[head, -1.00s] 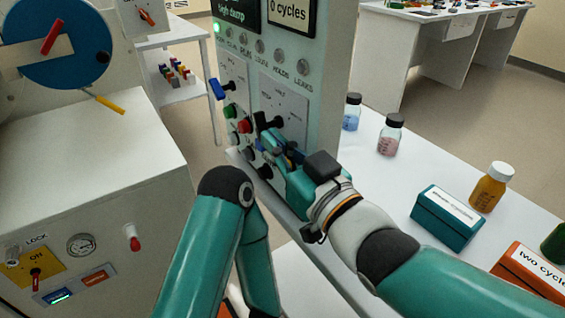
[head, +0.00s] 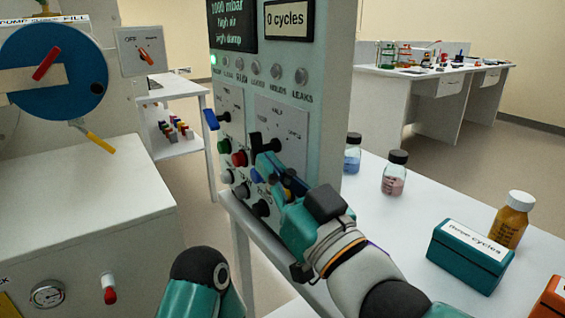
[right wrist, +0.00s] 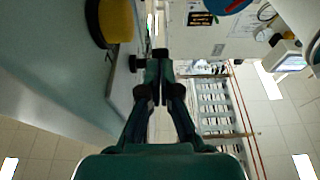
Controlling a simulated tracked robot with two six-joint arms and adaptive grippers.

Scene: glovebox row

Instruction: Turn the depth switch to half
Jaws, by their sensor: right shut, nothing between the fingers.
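The depth switch looks to be the black handle (head: 258,143) on the pale plate (head: 283,117) of the upright grey panel. The plate carries small labels; the top one seems to read half. I cannot tell which mark the handle points to. My right gripper (head: 267,164) is shut and empty, its tips just below the handle; whether they touch it is unclear. In the right wrist view the shut fingers (right wrist: 158,72) point at a dark knob (right wrist: 160,53) close ahead. My left gripper is out of view.
Close by on the panel are a blue lever (head: 211,119), a red button (head: 239,158), a green button (head: 224,146) and a black knob (head: 262,208). A white table at right holds bottles (head: 394,174) and a teal box (head: 467,256).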

